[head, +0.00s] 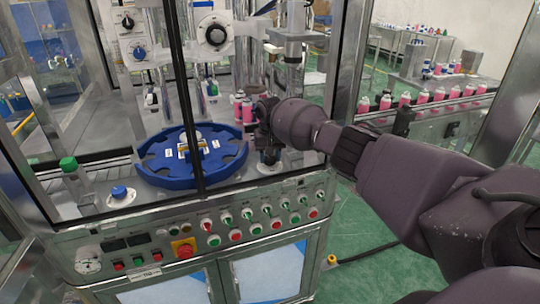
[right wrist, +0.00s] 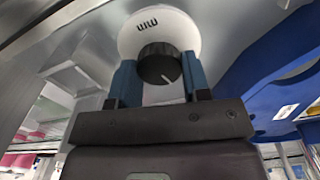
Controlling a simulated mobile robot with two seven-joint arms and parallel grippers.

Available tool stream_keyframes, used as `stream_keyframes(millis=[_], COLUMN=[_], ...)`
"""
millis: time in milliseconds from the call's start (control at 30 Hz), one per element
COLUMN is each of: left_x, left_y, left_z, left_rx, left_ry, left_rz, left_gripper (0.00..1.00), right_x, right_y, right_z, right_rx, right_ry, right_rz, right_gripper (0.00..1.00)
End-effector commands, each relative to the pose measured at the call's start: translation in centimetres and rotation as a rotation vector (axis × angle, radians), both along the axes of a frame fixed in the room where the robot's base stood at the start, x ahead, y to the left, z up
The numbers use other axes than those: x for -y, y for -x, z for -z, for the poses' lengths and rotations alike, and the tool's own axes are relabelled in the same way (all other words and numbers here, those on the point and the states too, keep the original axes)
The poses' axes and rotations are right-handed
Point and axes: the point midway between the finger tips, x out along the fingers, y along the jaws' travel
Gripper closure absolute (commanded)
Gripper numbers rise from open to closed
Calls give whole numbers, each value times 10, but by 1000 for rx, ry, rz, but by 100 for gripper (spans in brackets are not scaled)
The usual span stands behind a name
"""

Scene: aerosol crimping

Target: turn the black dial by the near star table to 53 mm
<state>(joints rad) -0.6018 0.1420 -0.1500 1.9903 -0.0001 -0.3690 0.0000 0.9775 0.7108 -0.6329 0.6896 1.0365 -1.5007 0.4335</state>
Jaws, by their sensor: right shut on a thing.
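A short white pointer line shows on the dial; I cannot read a value. The two blue fingers of my right gripper (right wrist: 160,80) are on either side of the dial, shut on it. In the head view my right gripper (head: 268,142) points down just right of the blue star table (head: 160,169); it hides the dial there. My left gripper is not in view.
Another black dial (head: 215,33) hangs above. Metal frame posts border the opening. Pink cans (head: 405,99) line a conveyor at right.

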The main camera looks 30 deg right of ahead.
Motion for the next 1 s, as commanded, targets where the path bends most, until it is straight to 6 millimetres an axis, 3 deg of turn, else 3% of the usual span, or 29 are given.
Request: stream_keyframes(millis=[500, 1000], left_x=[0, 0], left_y=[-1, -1], left_z=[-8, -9], left_rx=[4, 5], left_ry=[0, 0], left_rz=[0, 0], left_gripper=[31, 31], right_x=[-1, -1], right_y=[0, 0], right_z=[0, 0], right_rx=[-1, -1], right_ry=[-2, -1], right_rz=[-358, -446], right_gripper=[80, 80])
